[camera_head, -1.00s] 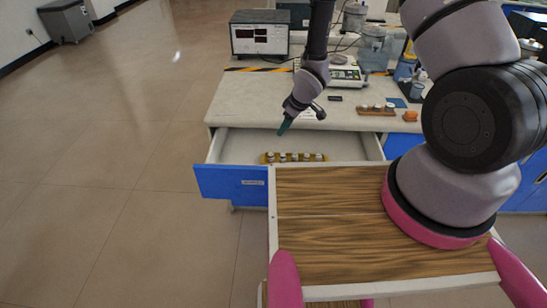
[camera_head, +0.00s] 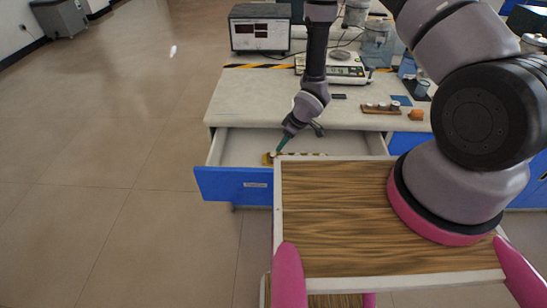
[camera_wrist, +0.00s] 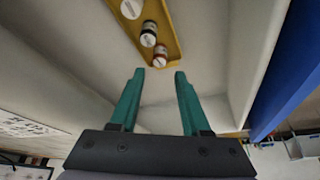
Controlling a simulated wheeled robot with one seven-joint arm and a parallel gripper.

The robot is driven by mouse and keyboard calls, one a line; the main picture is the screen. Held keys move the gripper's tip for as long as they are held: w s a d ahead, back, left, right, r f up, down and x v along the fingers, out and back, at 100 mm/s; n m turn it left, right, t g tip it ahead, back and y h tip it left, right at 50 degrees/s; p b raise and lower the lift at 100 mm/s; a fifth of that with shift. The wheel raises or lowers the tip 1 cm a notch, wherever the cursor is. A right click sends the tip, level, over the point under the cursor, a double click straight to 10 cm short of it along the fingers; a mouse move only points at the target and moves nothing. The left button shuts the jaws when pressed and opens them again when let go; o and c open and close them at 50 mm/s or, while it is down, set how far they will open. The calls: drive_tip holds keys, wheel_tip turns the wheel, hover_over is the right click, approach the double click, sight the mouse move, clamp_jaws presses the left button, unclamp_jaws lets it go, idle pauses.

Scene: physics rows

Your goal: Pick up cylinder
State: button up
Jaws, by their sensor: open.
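In the wrist view a yellow rack (camera_wrist: 171,30) holds several small cylinders with white caps. The nearest cylinder (camera_wrist: 160,57) has a reddish-brown body and lies just beyond my fingertips; another cylinder (camera_wrist: 148,36) with a dark body stands behind it. My gripper (camera_wrist: 158,74) is open and empty, its green fingers apart and pointing towards the rack's near end. In the head view my gripper (camera_head: 279,149) is inside the open drawer at the left end of the yellow rack (camera_head: 267,159). The rest of that rack is mostly hidden by my wooden top.
The open blue-fronted drawer (camera_head: 222,185) has walls close around my gripper. On the counter (camera_head: 240,98) above stand a boxed instrument (camera_head: 259,30), a balance (camera_head: 335,68), a small wooden rack (camera_head: 381,109) and an orange object (camera_head: 416,114).

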drive_tip(key=x, duration=0.9)
drive_tip(key=shift+a+r, duration=0.1)
clamp_jaws()
